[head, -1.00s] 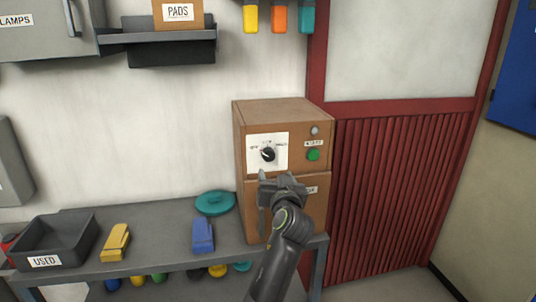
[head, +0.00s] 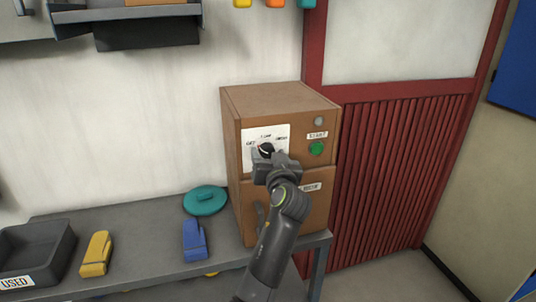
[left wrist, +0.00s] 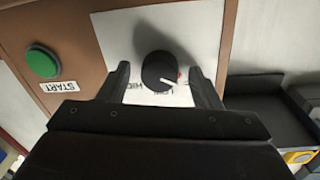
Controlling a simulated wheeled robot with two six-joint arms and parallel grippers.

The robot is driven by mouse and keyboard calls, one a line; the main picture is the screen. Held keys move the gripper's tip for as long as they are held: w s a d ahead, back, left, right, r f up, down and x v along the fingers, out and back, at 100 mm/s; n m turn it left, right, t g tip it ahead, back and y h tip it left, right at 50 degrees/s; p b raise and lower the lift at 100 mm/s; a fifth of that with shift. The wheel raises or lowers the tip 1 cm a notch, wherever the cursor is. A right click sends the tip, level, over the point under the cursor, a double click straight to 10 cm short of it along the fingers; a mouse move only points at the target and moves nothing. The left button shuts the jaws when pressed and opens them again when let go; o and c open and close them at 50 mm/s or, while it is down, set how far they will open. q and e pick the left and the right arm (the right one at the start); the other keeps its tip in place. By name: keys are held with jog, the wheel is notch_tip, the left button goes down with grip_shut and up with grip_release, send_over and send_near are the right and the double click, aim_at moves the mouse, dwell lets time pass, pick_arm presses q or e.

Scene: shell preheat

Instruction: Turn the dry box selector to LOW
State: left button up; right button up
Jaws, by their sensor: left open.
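The dry box (head: 280,100) is a brown cabinet on the grey bench. Its selector is a round black knob (head: 265,150) on a white plate (head: 248,158); the knob also shows in the left wrist view (left wrist: 158,71). In that view its white pointer line slants to the lower right and a red mark shows at its right edge. Labels below it are partly hidden. My left gripper (head: 268,162) is open in front of the plate. In the left wrist view its fingers (left wrist: 162,85) stand on either side of the knob, with visible gaps. My right gripper is not in view.
A green START button (head: 316,148) is right of the knob. The bench (head: 150,212) holds a teal lid (head: 205,200), a blue clip (head: 194,240), a yellow clip (head: 96,254) and a dark USED tray (head: 62,250). A red slatted panel (head: 385,180) stands to the right.

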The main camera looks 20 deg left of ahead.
pick_arm(q)
jog(key=shift+c, duration=0.7)
jog(key=c, duration=0.8)
jog(key=shift+c, duration=0.2)
